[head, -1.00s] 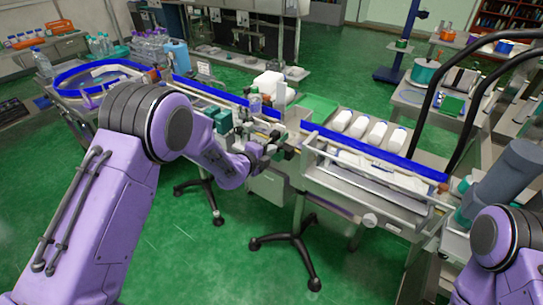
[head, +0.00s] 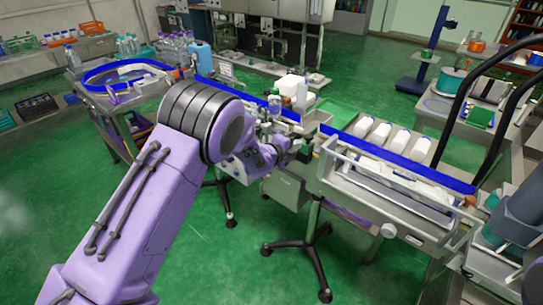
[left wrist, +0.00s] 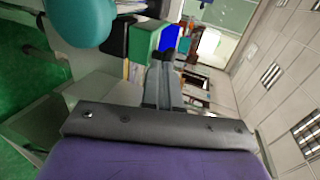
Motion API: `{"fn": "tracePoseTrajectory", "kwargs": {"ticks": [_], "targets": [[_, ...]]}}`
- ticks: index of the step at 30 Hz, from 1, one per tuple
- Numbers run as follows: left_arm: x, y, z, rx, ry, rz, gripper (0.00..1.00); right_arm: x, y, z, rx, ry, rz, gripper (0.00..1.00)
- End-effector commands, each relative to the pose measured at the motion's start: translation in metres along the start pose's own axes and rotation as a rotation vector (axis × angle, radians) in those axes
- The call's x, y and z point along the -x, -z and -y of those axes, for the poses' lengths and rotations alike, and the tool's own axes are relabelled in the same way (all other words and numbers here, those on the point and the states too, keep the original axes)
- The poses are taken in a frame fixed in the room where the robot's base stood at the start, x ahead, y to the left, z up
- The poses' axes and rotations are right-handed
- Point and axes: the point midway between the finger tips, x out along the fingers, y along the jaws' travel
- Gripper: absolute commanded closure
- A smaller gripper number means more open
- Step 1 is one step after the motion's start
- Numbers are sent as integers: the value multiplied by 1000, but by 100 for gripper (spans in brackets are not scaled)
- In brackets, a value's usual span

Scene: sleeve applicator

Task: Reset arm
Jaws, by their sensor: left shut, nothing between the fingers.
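My left gripper (head: 302,145) reaches from the left over the middle of the conveyor line. In the left wrist view its fingers (left wrist: 164,62) are shut together with nothing between them. It is hard to tell in the head view whether it touches the machine beside it. A clear bottle with a dark cap (head: 274,102) stands on the line just behind the gripper. My purple left arm hides part of the line.
A tray section (head: 345,172) with several white bottles lies to the right of my left gripper. Dark curved rails (head: 470,95) rise at the right. The green floor (head: 235,270) is open in front.

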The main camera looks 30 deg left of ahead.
Motion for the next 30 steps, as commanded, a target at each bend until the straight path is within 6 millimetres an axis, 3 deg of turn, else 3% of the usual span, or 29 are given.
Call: {"fn": "tracePoseTrajectory", "kwargs": {"ticks": [3, 9, 12, 16, 23, 26, 27, 28, 30], "targets": [[25, 8, -2, -7, 2, -11, 100, -10, -4, 1, 0, 0, 0, 57], [80, 2, -3, -3, 2, -2, 100, -22, -9, 2, 0, -1, 1, 57], [96, 0, -2, -2, 2, 0, 100, -24, -10, 2, 0, 0, 0, 57], [106, 0, -2, -1, 0, 0, 100, -25, -10, 2, 0, 0, 0, 57], [106, 1, 0, 70, 2, -3, 100, -24, -10, 2, 0, 0, 1, 57], [110, -5, -1, 389, 38, 43, 100, -24, -10, 2, 0, 0, 1, 57], [115, -8, -11, 602, 57, 81, 100, -25, -10, 2, 0, 0, 1, 57], [119, -10, -30, 787, 61, 122, 100, -25, -10, 2, 0, 0, 1, 57], [136, -10, -99, 1195, 46, 255, 100, -25, -10, 2, 0, 0, 1, 57]]}}
